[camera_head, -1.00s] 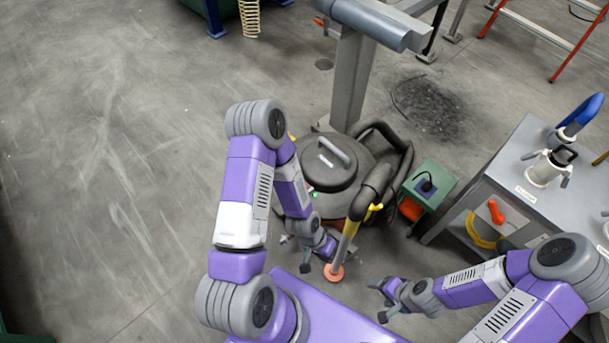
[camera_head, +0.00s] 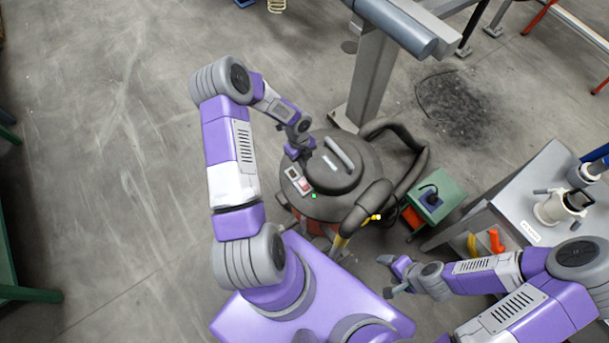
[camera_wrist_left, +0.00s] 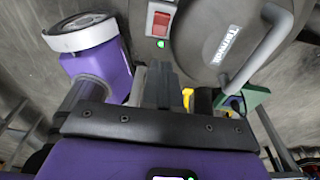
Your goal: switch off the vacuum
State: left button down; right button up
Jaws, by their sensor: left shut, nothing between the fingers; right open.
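The vacuum (camera_head: 372,160) is a round dark machine with a grey handle on its lid. On its near-left edge is a switch plate with a red rocker (camera_head: 304,185); a small green light (camera_head: 314,196) glows beside it. In the left wrist view the red rocker (camera_wrist_left: 161,22) sits in a pale frame, with the lit green light (camera_wrist_left: 160,44) below it. My left gripper (camera_head: 296,153) is over the left edge of the vacuum, close to the switch. Its fingers (camera_wrist_left: 154,80) are shut and empty, apart from the rocker. My right gripper (camera_head: 388,275) is open and empty, above the floor.
The black hose (camera_head: 412,170) and yellow-marked wand (camera_head: 340,243) lie around the vacuum's right and near sides. A green socket box (camera_head: 445,195) stands to the right. A grey post (camera_head: 368,85) rises behind. A grey bench (camera_head: 520,195) is at right.

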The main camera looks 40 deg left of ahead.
pick_arm(q)
jog(key=shift+f, duration=0.1)
jog(key=b, duration=0.3)
send_over(302, 181)
jog(key=d, duration=0.2)
jog(key=f, duration=1)
jog(key=shift+s+a+f, duration=0.1)
jog(key=shift+s+f, duration=0.15)
jog(key=shift+w+a+f+b, duration=0.1)
jog(key=shift+a+f+b, duration=0.15)
jog(key=shift+f, duration=0.25)
jog(key=shift+w+a+f+b, duration=0.1)
jog(key=shift+a+f+b, duration=0.1)
jog(key=shift+f, duration=0.3)
jog(key=shift+a+f, duration=0.25)
jog(key=shift+f, duration=0.25)
jog(key=shift+w+a+f+b, duration=0.15)
jog(key=shift+a+f+b, duration=0.35)
jog(key=shift+b, duration=0.4)
jog(key=shift+d+r, duration=0.1)
jog(key=shift+d, duration=0.05)
jog(key=shift+d, duration=0.1)
jog(key=shift+s+d+r+p, duration=0.1)
jog(key=shift+s+d+p, duration=0.15)
jog(key=shift+d, duration=0.4)
